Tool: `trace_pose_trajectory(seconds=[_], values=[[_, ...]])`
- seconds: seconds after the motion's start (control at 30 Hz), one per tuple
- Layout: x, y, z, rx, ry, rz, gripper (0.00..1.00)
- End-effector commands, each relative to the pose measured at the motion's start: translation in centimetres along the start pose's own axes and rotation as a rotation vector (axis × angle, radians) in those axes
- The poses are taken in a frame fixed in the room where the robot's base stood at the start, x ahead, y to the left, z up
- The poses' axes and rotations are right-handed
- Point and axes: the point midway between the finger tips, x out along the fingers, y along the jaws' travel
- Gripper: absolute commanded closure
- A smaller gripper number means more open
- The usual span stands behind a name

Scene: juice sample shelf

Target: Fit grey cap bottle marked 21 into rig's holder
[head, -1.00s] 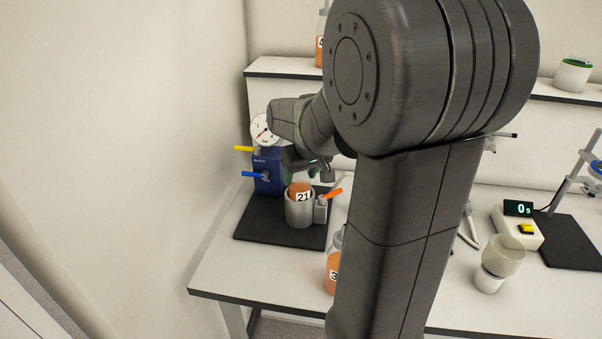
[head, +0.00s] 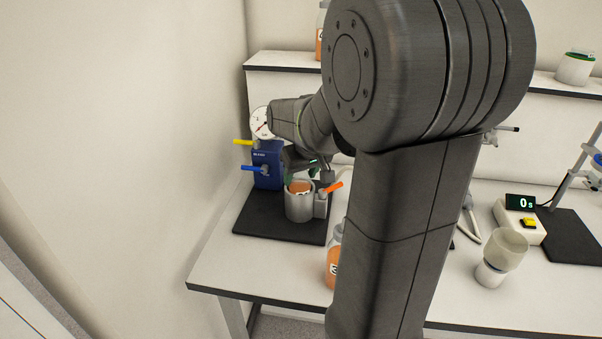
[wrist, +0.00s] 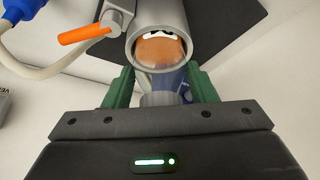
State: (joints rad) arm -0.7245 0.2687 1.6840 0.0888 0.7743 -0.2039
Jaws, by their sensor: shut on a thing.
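The orange bottle marked 21 (head: 299,187) sits down inside the rig's grey cylindrical holder (head: 299,208), with only its upper part showing above the rim. In the wrist view the bottle (wrist: 160,52) shows inside the holder's ring (wrist: 134,50), its label partly cut off by the rim. My gripper (wrist: 160,88) has its green fingers either side of the bottle's top and is shut on it. In the head view my gripper (head: 314,172) is at the holder, partly hidden by my arm.
The blue rig box (head: 267,167) with a dial (head: 262,122) and yellow and blue levers stands behind the holder. An orange lever (head: 333,187) sticks out at the holder's right. Another orange bottle (head: 334,264) stands in front on the bench (head: 225,270).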

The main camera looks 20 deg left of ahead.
Motion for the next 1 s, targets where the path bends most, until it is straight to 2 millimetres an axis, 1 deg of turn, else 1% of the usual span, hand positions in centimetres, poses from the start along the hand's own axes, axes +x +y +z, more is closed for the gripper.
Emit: trace_pose_trajectory(seconds=[0.23, 0.27, 0.3, 0.37, 0.4, 0.63, 0.77, 0.87, 1.0], values=[[-0.1, 0.0, -0.1, 0.000, 0.001, 0.000, 0.93], [-0.1, 0.0, -0.1, 0.000, 0.001, 0.000, 0.45], [-0.1, 0.0, -0.1, 0.000, 0.001, 0.000, 0.37], [-0.1, 0.0, -0.1, 0.000, 0.001, 0.000, 0.25], [-0.1, 0.0, 0.0, 0.000, 0.001, 0.000, 0.23], [0.0, 0.0, 0.0, 0.000, 0.000, 0.000, 0.23], [-0.6, 0.0, -0.1, 0.000, 0.002, 0.000, 0.23], [-1.9, 0.0, -0.1, 0.000, 0.005, 0.001, 0.23], [-4.9, 0.0, -0.1, 0.000, 0.006, 0.001, 0.23]])
